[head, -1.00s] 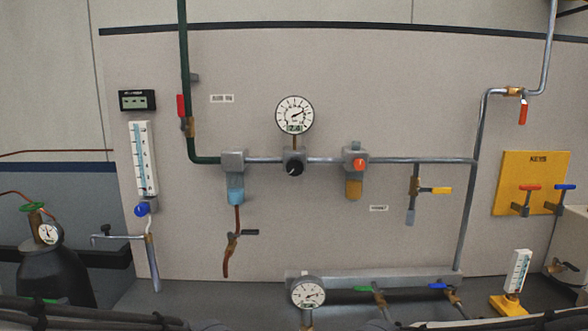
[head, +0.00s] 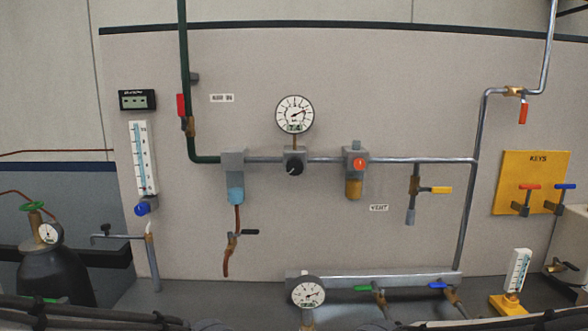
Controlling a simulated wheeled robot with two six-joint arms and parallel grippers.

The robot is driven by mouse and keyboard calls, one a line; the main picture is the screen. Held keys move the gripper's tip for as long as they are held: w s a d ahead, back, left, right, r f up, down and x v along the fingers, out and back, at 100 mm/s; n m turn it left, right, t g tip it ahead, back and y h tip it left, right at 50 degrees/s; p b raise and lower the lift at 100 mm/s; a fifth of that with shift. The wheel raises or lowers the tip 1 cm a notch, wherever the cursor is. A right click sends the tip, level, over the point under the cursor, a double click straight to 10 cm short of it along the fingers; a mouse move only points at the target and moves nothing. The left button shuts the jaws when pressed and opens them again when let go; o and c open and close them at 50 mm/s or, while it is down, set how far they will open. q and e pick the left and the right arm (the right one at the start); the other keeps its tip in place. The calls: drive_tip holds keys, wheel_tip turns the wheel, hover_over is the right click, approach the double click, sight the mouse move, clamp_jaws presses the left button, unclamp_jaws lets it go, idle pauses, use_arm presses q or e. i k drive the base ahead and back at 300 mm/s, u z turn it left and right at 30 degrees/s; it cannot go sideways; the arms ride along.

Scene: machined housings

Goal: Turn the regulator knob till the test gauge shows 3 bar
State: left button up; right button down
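The regulator has a black knob (head: 294,167) on its front, set in the grey pipe line on the panel. A round white gauge (head: 294,114) stands right above it; its needle points to the right and slightly up, and its numbers are too small to read. A second round gauge (head: 308,294) stands lower down at the bench; its needle points right, and its scale is too small to read. No label shows which of the two is the test gauge. Neither of my grippers is in view, and nothing touches the knob.
A filter with a blue bowl (head: 235,195) is left of the regulator; a unit with a red knob (head: 359,163) is right of it. A yellow-handled valve (head: 441,190) hangs further right. A dark gas cylinder (head: 52,275) stands at lower left. The panel before the regulator is clear.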

sight(295, 167)
drive_tip(key=u, duration=0.05)
drive_tip(key=k, duration=0.5)
drive_tip(key=u, duration=1.8)
drive_tip(key=i, duration=1.15)
drive_tip(key=z, duration=1.9)
